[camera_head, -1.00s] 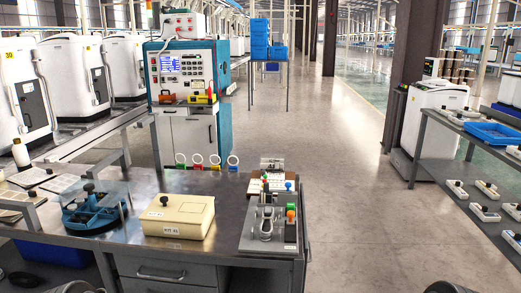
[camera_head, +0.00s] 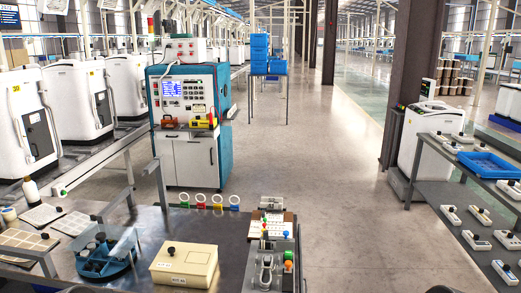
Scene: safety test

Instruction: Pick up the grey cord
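A grey looped piece (camera_head: 266,270), possibly the grey cord, lies on the grey fixture (camera_head: 282,246) at the right end of the dark bench (camera_head: 225,225). It is small, and I cannot tell for certain that it is a cord. The fixture also carries an orange knob (camera_head: 288,266) and a green knob. Neither gripper is in view; only small dark parts, probably my own arms, show at the bottom edge.
A cream box (camera_head: 185,265) and a blue round holder (camera_head: 105,259) stand on the bench. Coloured rings (camera_head: 216,201) line its back edge. A teal test cabinet (camera_head: 188,125) stands behind. A shelf (camera_head: 440,170) with switches is at right. The aisle between is clear.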

